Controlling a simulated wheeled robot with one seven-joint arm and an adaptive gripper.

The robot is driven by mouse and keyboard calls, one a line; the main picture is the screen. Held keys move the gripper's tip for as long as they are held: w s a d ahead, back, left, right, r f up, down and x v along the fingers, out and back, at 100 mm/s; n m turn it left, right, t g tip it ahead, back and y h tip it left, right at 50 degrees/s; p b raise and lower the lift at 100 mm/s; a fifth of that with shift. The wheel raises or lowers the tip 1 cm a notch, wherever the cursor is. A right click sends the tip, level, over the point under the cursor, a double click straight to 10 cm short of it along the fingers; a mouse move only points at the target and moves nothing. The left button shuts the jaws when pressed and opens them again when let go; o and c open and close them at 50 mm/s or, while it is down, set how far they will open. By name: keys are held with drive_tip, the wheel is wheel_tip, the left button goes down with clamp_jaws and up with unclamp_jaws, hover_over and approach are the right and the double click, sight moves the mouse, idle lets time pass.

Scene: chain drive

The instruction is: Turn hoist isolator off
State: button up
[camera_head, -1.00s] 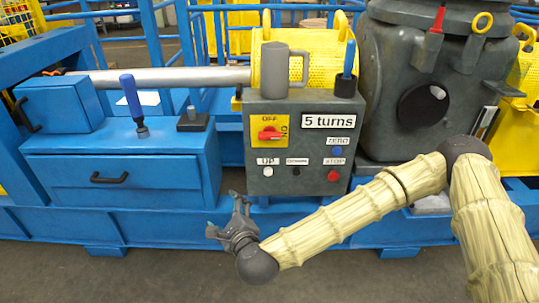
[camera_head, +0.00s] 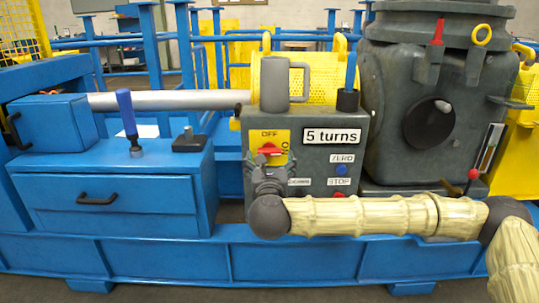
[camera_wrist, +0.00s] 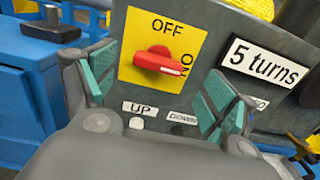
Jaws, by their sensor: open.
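The hoist isolator is a red rotary knob (camera_head: 270,150) on a yellow plate marked OFF at the top and ON at the right side. In the wrist view the knob (camera_wrist: 163,62) lies roughly sideways, its white-marked end toward ON. The plate (camera_wrist: 190,35) is on the front of a dark grey control box (camera_head: 310,190). My gripper (camera_wrist: 152,88) is open and faces the box, its green-padded fingers to either side of the knob in the picture. It seems apart from the knob. In the head view my gripper (camera_head: 268,172) hides the plate's lower part and the UP button.
The box also has a "5 turns" label (camera_head: 332,135), a blue ZERO button (camera_head: 342,169) and a red STOP button. A grey mug (camera_head: 275,78) and a black holder with a blue tool (camera_head: 348,95) stand on top. A blue drawer cabinet (camera_head: 120,215) is at the left.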

sight(270, 152)
drive_tip(key=shift+w+b, duration=0.8)
drive_tip(key=shift+w, duration=2.65)
drive_tip(key=c, duration=1)
